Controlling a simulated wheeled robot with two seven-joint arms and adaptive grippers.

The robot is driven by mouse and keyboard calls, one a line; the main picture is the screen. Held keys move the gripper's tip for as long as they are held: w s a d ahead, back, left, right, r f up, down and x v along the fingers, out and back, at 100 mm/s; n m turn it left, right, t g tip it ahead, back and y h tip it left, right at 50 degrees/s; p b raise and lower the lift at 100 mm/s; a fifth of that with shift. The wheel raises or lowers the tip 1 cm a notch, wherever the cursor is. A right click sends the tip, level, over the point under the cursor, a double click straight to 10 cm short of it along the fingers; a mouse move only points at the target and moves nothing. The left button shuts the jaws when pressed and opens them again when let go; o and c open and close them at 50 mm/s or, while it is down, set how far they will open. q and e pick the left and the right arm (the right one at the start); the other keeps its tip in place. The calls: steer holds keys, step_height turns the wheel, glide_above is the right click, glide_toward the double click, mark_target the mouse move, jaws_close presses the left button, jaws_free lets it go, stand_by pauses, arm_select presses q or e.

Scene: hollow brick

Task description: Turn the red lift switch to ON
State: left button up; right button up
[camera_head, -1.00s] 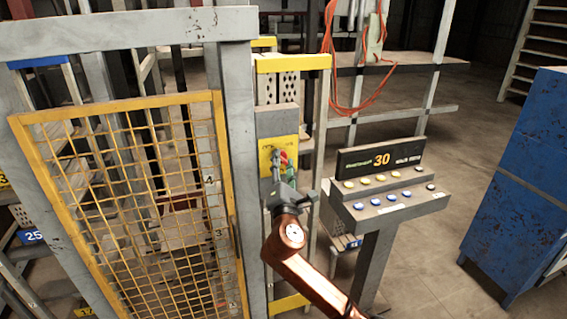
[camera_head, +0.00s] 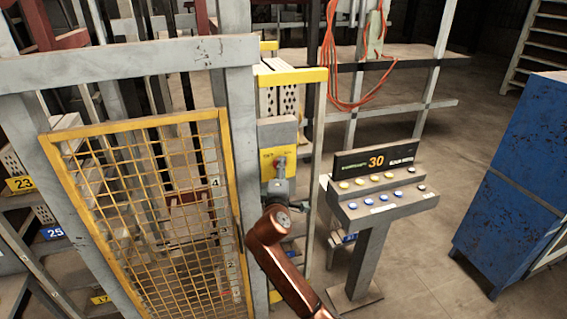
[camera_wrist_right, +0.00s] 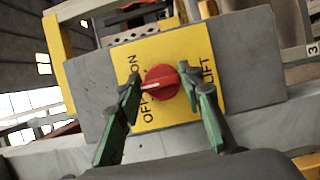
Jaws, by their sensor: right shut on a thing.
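The red lift switch (camera_wrist_right: 161,82) is a round knob on a yellow plate (camera_wrist_right: 180,50) marked ON, OFF and LIFT. The plate is on a grey box (camera_wrist_right: 250,60). The knob's white mark points left in the right wrist view, toward the space between the words ON and OFF. My right gripper (camera_wrist_right: 163,88) has its green fingers on both sides of the knob, shut on it. My left gripper is not in view.
A yellow mesh gate (camera_head: 150,119) stands left of the switch post. A console (camera_head: 385,208) with several buttons and a display reading 30 stands to the right. A blue cabinet (camera_head: 525,170) is at the far right. Orange cable (camera_head: 328,70) hangs behind.

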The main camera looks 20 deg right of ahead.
steer(key=shift+m+g+y+p, duration=0.65)
steer(key=shift+m+p, duration=1.15)
steer(key=shift+p, duration=0.9)
steer(key=shift+m+g+y+p, duration=0.65)
steer(key=shift+m+p, duration=1.15)
steer(key=shift+p, duration=0.85)
steer(key=shift+f, duration=0.1)
steer(key=o, duration=1.2)
steer(key=shift+c, duration=0.2)
steer(key=v, duration=1.2)
